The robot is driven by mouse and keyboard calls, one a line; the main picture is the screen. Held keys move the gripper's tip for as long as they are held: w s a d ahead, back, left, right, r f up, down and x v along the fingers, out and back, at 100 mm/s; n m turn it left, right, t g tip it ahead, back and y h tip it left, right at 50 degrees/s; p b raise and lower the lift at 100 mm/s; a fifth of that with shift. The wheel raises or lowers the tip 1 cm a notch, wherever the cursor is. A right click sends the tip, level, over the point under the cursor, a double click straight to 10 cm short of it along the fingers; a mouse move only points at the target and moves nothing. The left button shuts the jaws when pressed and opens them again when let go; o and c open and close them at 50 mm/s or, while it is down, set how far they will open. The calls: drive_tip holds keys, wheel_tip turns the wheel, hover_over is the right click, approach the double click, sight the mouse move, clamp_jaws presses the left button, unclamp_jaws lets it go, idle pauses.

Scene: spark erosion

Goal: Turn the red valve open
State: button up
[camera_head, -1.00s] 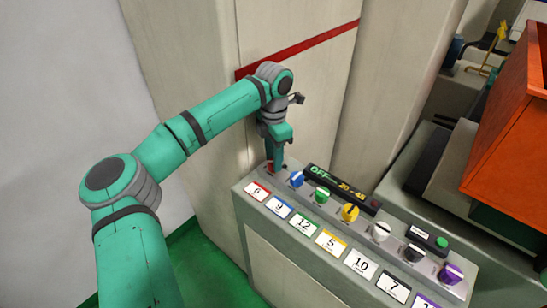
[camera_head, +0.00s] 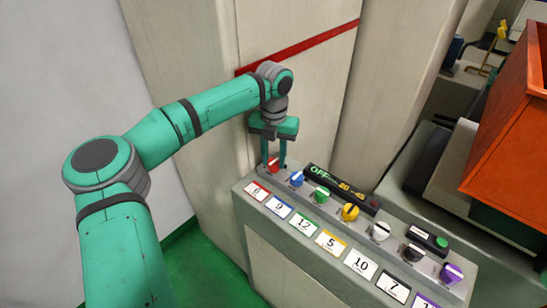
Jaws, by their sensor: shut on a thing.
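The red valve (camera_head: 273,165) is a small red knob with a pale bar, at the left end of the row of knobs on the grey control panel (camera_head: 240,190). A white label reading 6 with a red edge (camera_head: 257,191) lies in front of it. My gripper (camera_head: 274,164) points down from above, with one finger on each side of the red valve. It is shut on the red valve. The fingertips partly hide the knob.
Blue (camera_head: 296,179), green (camera_head: 319,195), yellow (camera_head: 349,212), white (camera_head: 380,231), black (camera_head: 414,253) and purple (camera_head: 451,273) knobs continue to the right. A display (camera_head: 340,182) reading OFF stands behind them. An orange bin (camera_head: 510,130) is at the right.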

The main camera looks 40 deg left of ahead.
sight(274, 161)
drive_tip(key=shift+n, duration=0.3)
idle(0.4)
drive_tip(key=o, duration=1.1)
wheel_tip(274, 161, up, 11)
drive_tip(key=shift+f, duration=0.1)
